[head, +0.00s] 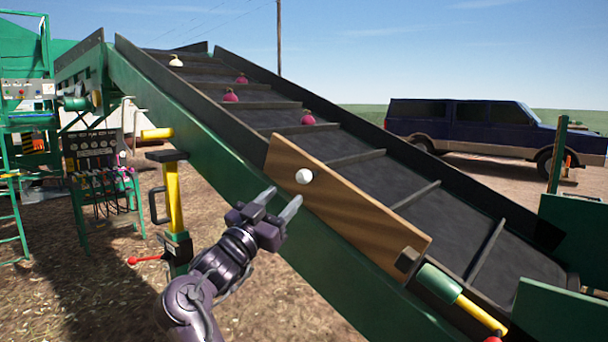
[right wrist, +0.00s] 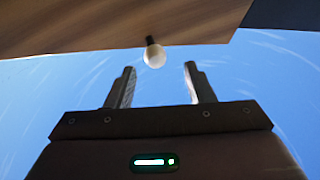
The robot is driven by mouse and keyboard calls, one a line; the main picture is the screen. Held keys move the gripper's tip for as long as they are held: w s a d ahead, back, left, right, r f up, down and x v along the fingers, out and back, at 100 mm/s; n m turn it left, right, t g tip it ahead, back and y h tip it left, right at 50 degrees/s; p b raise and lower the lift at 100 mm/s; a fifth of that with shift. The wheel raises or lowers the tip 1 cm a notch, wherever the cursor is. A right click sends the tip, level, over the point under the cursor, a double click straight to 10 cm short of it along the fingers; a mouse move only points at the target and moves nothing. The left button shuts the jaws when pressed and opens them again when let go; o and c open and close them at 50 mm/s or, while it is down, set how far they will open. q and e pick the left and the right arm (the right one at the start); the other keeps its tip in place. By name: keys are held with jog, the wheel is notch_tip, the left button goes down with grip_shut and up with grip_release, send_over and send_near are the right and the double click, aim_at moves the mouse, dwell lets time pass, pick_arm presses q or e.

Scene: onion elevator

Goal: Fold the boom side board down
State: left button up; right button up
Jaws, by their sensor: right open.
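The boom side board (head: 345,200) is a brown wooden panel standing up along the near edge of the green conveyor boom (head: 230,140). A white round knob (head: 304,176) sticks out from its face near its upper left end. My right gripper (head: 278,201) is open and empty, just below and left of the knob in the head view. In the right wrist view the board (right wrist: 90,28) spans the top, and the knob (right wrist: 154,54) hangs beyond the fingertips of the gripper (right wrist: 160,80), roughly between them. The fingers look apart from the knob. My left gripper is not in view.
Several onions, red (head: 308,118) and white (head: 176,61), lie on the dark slatted belt (head: 400,180). A yellow-handled post (head: 174,200) with a red lever stands left of my right arm.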

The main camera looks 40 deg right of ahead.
aim_at(299, 180)
jog(key=shift+m, duration=0.3)
jog(key=p+x, duration=0.1)
jog(key=x, duration=0.1)
jog(key=p+x, duration=0.2)
jog(key=s+r+p+x, duration=0.1)
jog(key=x, duration=0.2)
jog(key=shift+w+d+r+p, duration=0.1)
jog(key=shift+d+p, duration=0.35)
jog(key=shift+d, duration=0.1)
jog(key=shift+w, duration=0.1)
grip_shut()
